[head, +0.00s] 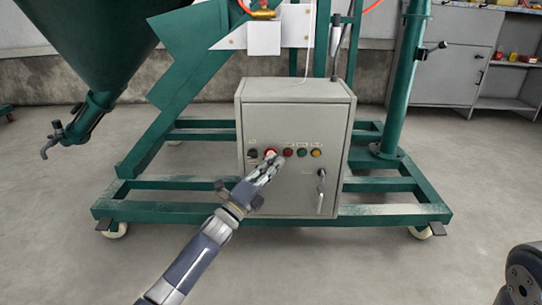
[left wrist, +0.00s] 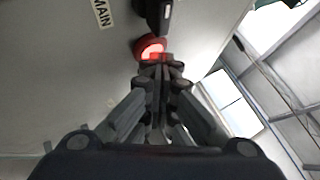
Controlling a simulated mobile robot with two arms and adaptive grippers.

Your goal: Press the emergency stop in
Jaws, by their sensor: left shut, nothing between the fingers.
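The grey control box (head: 296,118) stands on the green frame with a row of controls across its front. The emergency stop (head: 270,152) is the red button near the left of that row, partly covered by my gripper. My left gripper (head: 274,160) is shut and empty, its fingertips at the button. In the left wrist view the red emergency stop (left wrist: 149,46) shows just beyond the closed fingertips (left wrist: 160,64), which overlap its edge. I cannot tell whether they touch it or how deep the button sits.
A black switch (head: 253,153) sits left of the emergency stop. Red (head: 288,153), green (head: 302,153) and yellow (head: 316,153) buttons sit to its right. A door handle (head: 321,190) is lower right. The green frame's base rail (head: 400,210) runs low around the box.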

